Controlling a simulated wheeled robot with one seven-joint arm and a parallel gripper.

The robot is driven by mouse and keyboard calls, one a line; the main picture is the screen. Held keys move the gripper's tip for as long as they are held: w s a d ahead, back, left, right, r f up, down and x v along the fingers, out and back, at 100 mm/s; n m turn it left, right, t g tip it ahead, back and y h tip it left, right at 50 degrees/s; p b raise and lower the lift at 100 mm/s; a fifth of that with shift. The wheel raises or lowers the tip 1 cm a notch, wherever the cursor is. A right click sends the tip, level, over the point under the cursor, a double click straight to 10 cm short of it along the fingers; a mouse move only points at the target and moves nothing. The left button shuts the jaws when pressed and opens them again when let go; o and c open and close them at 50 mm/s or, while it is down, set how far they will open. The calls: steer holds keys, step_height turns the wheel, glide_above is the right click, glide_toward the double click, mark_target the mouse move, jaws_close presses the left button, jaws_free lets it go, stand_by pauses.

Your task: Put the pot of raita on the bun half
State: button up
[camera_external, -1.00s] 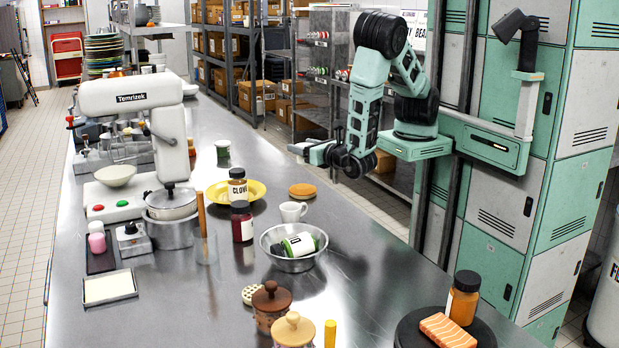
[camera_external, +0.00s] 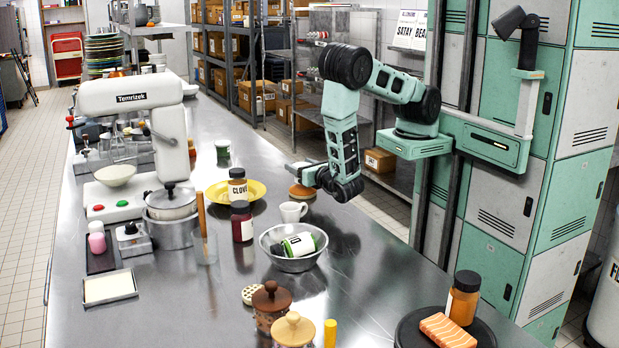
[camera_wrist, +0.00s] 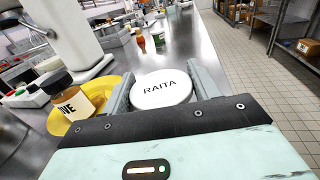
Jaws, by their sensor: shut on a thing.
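The pot of raita (camera_wrist: 160,90), with a round white lid marked RAITA, sits between the two fingers of my gripper (camera_wrist: 160,88) in the wrist view. My gripper is shut on it. The bun half (camera_external: 301,191), a small orange-brown round, lies on the steel counter in the external view. My gripper (camera_external: 306,172) is there right by the bun half and overlaps it in the picture. I cannot tell whether the pot touches the bun half. I cannot make out the pot in the external view, nor the bun half in the wrist view.
A yellow plate (camera_external: 256,193) with a clove jar (camera_external: 237,184) is left of my gripper; the plate (camera_wrist: 52,122) also shows in the wrist view. A white cup (camera_external: 292,212), a dark red jar (camera_external: 241,222) and a steel bowl (camera_external: 268,246) stand nearer. The counter beyond is mostly clear.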

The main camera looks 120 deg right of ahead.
steer(key=shift+f, duration=0.75)
steer(key=shift+f, duration=0.1)
steer(key=o, duration=1)
